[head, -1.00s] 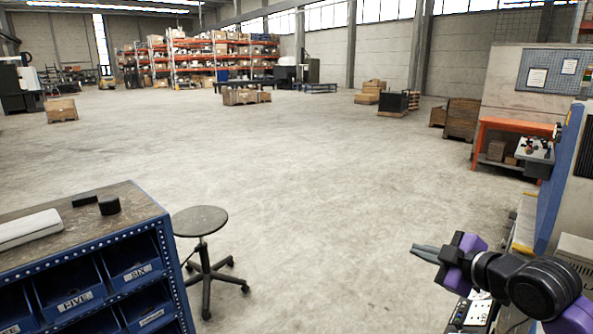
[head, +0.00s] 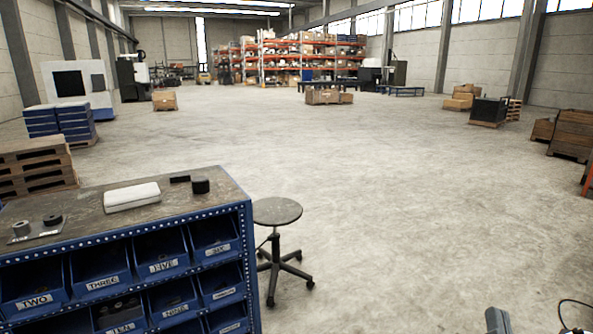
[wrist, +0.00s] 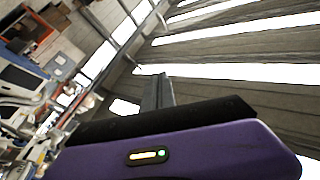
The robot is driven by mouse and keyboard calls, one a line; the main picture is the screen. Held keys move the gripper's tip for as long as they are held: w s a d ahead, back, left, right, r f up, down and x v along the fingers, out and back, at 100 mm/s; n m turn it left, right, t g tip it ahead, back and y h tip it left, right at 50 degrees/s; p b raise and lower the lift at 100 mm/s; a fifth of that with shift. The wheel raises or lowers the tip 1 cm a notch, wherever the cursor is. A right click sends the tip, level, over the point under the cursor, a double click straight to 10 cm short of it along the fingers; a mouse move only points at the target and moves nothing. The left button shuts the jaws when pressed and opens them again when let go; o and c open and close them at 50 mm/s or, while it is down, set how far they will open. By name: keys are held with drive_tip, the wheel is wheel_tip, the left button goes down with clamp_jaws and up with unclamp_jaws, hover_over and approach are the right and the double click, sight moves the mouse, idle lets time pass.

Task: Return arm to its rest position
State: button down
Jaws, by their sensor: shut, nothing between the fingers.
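My gripper (wrist: 158,90) shows in the wrist view as a purple housing with a black edge and narrow grey fingers. The fingers are together, with nothing between them. It points towards the ceiling and bright windows, which appear tilted, and touches nothing that I can see. In the head view, a small grey piece at the bottom right edge looks like part of my gripper, but it is mostly cut off. The rest of my arm is outside the head view.
A blue bin cabinet (head: 130,238) stands at the lower left, with a white pad (head: 132,196) on top. A round stool (head: 277,212) stands right beside it. Open concrete floor (head: 390,180) lies beyond. The wrist view shows cluttered equipment (wrist: 30,80) at left.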

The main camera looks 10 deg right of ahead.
drive_tip(key=s+a+f+n+g+y, duration=0.1)
drive_tip(key=s+a+f+n+y, duration=0.2)
drive_tip(key=s+f, duration=0.3)
drive_tip(key=s+a+f+n+g+y+b, duration=0.1)
drive_tip(key=s+a+f, duration=0.4)
drive_tip(key=s, duration=0.6)
drive_tip(key=s+a+f+n+g+y, duration=0.3)
drive_tip(key=s+a+f+n+y, duration=0.1)
drive_tip(key=s+f, duration=0.3)
drive_tip(key=shift+s+a+f+n+y+b, duration=0.25)
drive_tip(key=shift+s+a+n+y, duration=0.2)
drive_tip(key=shift+s+y, duration=0.45)
drive_tip(key=shift+s, duration=0.1)
